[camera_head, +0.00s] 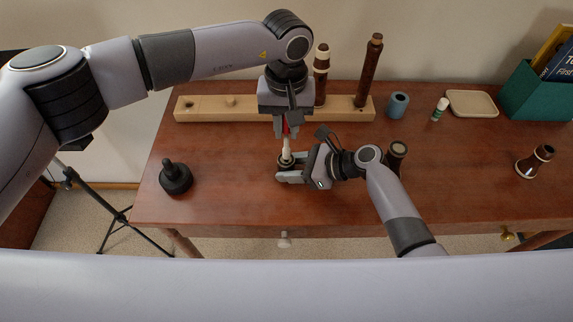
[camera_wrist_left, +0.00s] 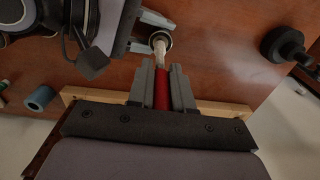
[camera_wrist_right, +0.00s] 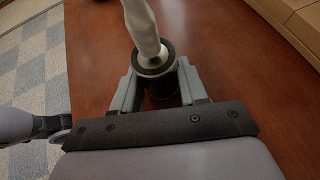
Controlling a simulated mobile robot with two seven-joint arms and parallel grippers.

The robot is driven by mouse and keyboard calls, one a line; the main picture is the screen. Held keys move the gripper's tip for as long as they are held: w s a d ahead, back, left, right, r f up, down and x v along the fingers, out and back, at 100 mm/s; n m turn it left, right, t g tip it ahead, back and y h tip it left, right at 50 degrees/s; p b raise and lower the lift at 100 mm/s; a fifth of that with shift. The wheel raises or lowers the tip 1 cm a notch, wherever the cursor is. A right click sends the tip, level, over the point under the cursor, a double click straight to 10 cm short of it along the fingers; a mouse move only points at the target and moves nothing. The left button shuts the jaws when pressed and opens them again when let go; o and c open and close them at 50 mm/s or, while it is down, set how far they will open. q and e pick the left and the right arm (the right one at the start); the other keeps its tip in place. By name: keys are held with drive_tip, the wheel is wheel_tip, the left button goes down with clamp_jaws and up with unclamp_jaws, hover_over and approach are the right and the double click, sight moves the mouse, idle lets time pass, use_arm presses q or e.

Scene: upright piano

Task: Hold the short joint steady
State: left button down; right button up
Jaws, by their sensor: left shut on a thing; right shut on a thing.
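The short joint (camera_head: 285,163) is a dark piece with a pale ring at its top, low over the front part of the wooden tabletop. My right gripper (camera_head: 287,174) is shut on it from the side; in the right wrist view the joint (camera_wrist_right: 160,90) stands between the two fingers (camera_wrist_right: 158,72). My left gripper (camera_head: 285,133) is above it, pointing down, shut on the red handle (camera_wrist_left: 161,88) of a swab. The swab's white end (camera_wrist_right: 143,25) reaches down to the joint's open top and seems to enter it; its tip is hidden.
A pale wooden stand (camera_head: 200,109) holds two dark joints (camera_head: 368,70) behind the grippers. A black peg-topped object (camera_head: 175,178) is left. A short dark piece (camera_head: 396,149), blue-grey ring (camera_head: 398,104), small bottle (camera_head: 440,108), tray (camera_head: 472,103) and bell-shaped piece (camera_head: 535,160) are right.

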use_arm(q)
drive_tip(key=shift+r, duration=2.8)
use_arm(e)
drive_tip(key=o, duration=1.2)
drive_tip(key=shift+o, duration=0.2)
drive_tip(key=v, duration=1.2)
use_arm(q)
drive_tip(key=shift+s, duration=0.1)
use_arm(e)
drive_tip(key=shift+s+f, duration=0.1)
